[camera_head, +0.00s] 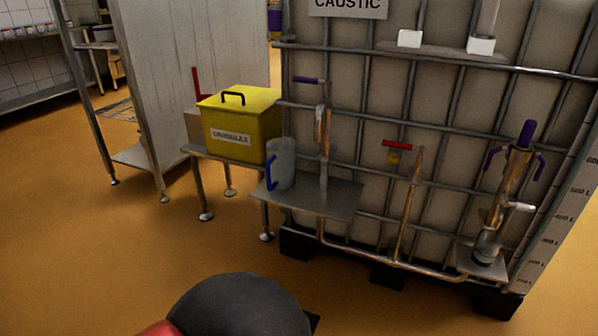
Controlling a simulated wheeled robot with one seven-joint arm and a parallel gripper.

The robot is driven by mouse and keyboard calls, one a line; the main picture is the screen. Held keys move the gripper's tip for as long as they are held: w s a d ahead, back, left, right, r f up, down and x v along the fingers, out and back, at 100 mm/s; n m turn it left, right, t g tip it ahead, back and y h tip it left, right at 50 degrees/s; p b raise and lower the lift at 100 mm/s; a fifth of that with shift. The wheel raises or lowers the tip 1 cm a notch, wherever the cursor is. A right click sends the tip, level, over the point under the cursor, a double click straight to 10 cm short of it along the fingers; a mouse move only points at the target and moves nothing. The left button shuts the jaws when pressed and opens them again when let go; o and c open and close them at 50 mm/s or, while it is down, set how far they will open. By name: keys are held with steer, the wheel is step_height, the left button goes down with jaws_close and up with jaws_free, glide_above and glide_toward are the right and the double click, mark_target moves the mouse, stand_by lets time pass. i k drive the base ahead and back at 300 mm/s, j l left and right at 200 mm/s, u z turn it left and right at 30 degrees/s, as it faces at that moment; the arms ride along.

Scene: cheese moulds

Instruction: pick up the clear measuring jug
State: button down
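The clear measuring jug (286,160) stands upright near the left edge of a small grey metal shelf (335,198), fixed on the front of the caged tank. It looks greyish and see-through, with a blue handle on its left side. A metal pipe with a tap stands just to its right. My gripper is not in view. A dark rounded part with a bit of red at the bottom edge seems to be part of my arm, well apart from the jug.
A yellow lidded box (240,122) sits on a metal stand left of the jug. The large caged tank (375,110) marked "CAUSTIC" carries pipes, a red-handled tap (397,145) and a purple-handled pump (524,140). The orange floor (110,260) is open at front left.

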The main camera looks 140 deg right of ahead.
mark_target(278, 168)
steer(key=z, duration=4.8)
